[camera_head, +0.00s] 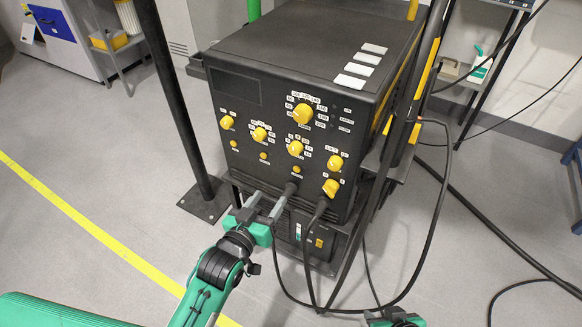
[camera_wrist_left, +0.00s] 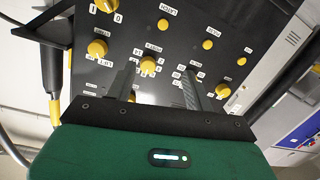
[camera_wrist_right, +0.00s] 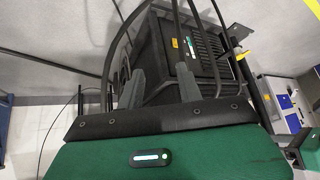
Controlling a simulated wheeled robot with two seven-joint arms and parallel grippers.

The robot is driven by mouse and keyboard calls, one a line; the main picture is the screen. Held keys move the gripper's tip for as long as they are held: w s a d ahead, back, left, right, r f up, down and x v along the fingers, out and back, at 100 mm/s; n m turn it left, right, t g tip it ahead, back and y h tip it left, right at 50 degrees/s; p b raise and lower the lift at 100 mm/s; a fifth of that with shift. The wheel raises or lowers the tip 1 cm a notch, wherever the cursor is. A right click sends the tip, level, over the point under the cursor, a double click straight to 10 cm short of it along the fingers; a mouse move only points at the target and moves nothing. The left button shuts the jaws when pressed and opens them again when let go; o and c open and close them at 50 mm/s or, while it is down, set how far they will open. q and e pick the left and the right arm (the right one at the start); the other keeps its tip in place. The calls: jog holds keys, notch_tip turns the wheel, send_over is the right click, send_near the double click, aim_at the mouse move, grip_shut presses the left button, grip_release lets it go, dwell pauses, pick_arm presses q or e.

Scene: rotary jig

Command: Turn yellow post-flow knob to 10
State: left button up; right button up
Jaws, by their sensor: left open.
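A large knob (camera_head: 303,114) sits at the top, with a row of smaller ones below: a left knob (camera_head: 227,122), a second knob (camera_head: 259,134), a third knob (camera_head: 295,148) and a right knob (camera_head: 335,162). My left gripper (camera_head: 271,196) is open and empty, low in front of the panel. In the left wrist view the third knob (camera_wrist_left: 148,65) shows between its fingers, apart from them. My right gripper (camera_wrist_right: 158,85) looks open and empty, away from the panel.
A yellow switch (camera_head: 330,187) sits low on the panel, with cables plugged in below. Black posts (camera_head: 178,100) flank the machine. Loose cables (camera_head: 437,230) hang at the right. The grey floor at the left is clear, with a yellow line (camera_head: 80,220).

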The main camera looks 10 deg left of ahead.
aim_at(293, 152)
pick_arm(q)
notch_tip(293, 152, up, 5)
jog(key=t, duration=0.1)
jog(key=shift+h, duration=0.3)
jog(key=b+x, duration=0.1)
jog(key=x, duration=0.5)
jog(key=b+x, duration=0.1)
jog(key=x, duration=0.6)
jog(key=shift+s+d+f, duration=0.1)
jog(key=shift+d+f, duration=0.05)
jog(key=shift+f, duration=0.1)
pick_arm(e)
jog(key=a+r+t, duration=0.1)
jog(key=w+a+r+t+y, duration=0.1)
jog(key=a+r, duration=0.1)
jog(key=shift+y, duration=0.3)
pick_arm(q)
jog(key=shift+c, duration=0.4)
